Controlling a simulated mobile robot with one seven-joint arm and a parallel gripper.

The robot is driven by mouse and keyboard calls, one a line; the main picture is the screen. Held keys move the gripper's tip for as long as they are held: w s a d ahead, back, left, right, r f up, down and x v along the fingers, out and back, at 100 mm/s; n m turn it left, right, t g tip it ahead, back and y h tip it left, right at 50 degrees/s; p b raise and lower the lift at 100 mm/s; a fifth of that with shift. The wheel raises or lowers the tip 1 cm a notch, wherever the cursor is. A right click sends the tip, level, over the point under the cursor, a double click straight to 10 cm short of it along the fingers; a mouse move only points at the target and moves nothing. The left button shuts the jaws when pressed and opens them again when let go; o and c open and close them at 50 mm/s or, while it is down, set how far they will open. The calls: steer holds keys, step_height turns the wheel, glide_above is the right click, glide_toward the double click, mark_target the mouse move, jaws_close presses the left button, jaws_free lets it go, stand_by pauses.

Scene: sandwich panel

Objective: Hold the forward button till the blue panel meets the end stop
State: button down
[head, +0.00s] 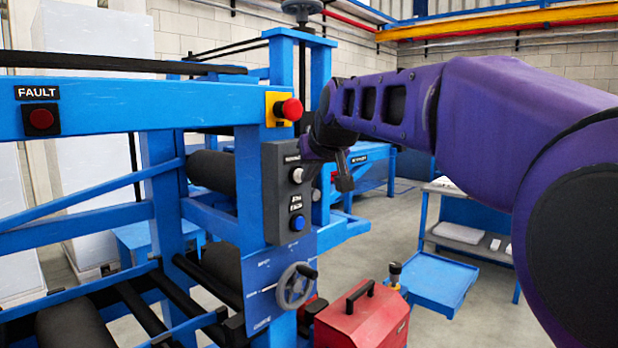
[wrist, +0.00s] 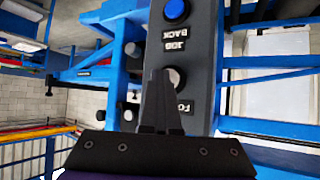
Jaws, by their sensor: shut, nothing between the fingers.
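The grey control box (head: 284,195) hangs on the blue machine frame in the head view. It has a pale button (head: 296,175) above a blue button (head: 297,222). In the wrist view the pale button (wrist: 176,77) sits beside a partly hidden label starting "FO"; the blue button (wrist: 176,10) is labelled "JOG BACK". My gripper (wrist: 159,73) is shut and empty, its fingertips right beside the pale button and overlapping its edge in view. I cannot tell whether they touch it. I cannot make out the blue panel or the end stop.
A red emergency knob (head: 290,109) on a yellow plate is just above the box. A handwheel (head: 296,285) is below, near a red toolbox (head: 362,318).

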steer(key=shift+s+d, duration=0.4)
steer(key=shift+d, duration=0.05)
steer(key=shift+d+b, duration=0.1)
steer(key=shift+b, duration=0.25)
steer(key=s+d+b, duration=0.1)
steer(key=d, duration=0.1)
steer(key=s+d+b, duration=0.1)
steer(key=s, duration=0.1)
steer(key=shift+d, duration=0.4)
stand_by(0.3)
